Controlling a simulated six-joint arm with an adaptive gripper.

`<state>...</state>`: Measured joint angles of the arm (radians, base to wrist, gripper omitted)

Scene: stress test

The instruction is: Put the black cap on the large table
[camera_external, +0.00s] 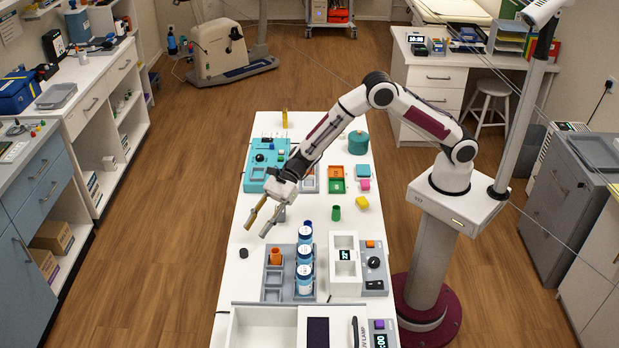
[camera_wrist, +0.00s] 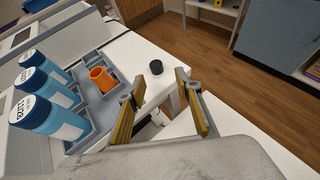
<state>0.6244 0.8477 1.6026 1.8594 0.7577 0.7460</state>
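The black cap (camera_external: 243,253) is a small dark cylinder. It sits on the white large table (camera_external: 230,285) near its left edge, left of the grey rack. In the wrist view the black cap (camera_wrist: 156,67) appears beyond and between my two fingers. My gripper (camera_external: 255,232) is open and empty above the table, up and slightly right of the cap in the outside view. Its yellowish fingers are spread apart in the wrist view (camera_wrist: 157,88). Neither finger appears to touch the cap.
A grey rack (camera_external: 273,291) beside the cap holds an orange cup (camera_external: 276,256) and blue bottles with dark lids (camera_external: 305,279). A green cylinder (camera_external: 336,213) and a teal box (camera_external: 257,171) stand farther back. Table surface around the cap is clear.

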